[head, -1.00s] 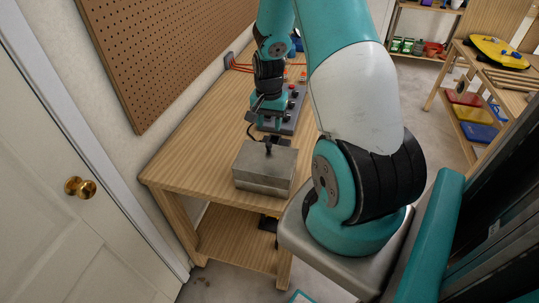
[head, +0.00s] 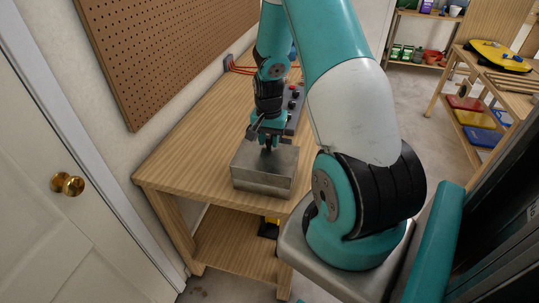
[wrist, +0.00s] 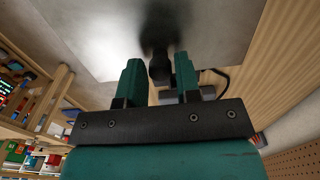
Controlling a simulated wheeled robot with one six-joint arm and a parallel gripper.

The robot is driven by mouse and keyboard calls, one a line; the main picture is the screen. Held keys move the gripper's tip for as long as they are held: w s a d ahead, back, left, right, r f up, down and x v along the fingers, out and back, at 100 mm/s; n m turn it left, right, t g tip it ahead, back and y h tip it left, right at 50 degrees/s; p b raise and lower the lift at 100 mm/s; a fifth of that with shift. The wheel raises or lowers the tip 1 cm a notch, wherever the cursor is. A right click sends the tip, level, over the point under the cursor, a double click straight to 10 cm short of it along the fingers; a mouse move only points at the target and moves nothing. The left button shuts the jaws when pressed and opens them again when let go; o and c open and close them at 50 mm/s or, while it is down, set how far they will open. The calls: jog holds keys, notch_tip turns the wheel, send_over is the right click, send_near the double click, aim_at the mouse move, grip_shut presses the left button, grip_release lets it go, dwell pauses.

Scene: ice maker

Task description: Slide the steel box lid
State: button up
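The steel box (head: 264,182) is a grey metal block near the front end of the wooden table. Its flat lid (head: 247,158) is on top and looks closed. A dark upright knob (wrist: 160,72) stands on the lid, seen in the wrist view. My gripper (head: 268,142) is just above the lid, pointing down. In the wrist view my gripper (wrist: 158,62) has its two teal fingers apart, one on each side of the knob, with narrow gaps showing. In the head view the fingers partly hide the knob.
The wooden table (head: 190,140) has bare top left of the box. A grey control panel with red buttons (head: 294,104) stands behind the box. A pegboard (head: 160,50) and wall run along the left, with a white door (head: 60,240) in front. Shelves stand at the far right.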

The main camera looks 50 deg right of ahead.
grip_shut()
jog(key=shift+a, duration=0.1)
jog(key=s+a, duration=0.4)
jog(key=a, duration=0.6)
jog(key=shift+s+a, duration=0.3)
jog(key=shift+a, duration=0.1)
jog(key=shift+o, duration=2.2)
grip_release()
notch_tip(320, 180, up, 7)
jog(key=p, duration=0.5)
jog(key=shift+p, duration=0.4)
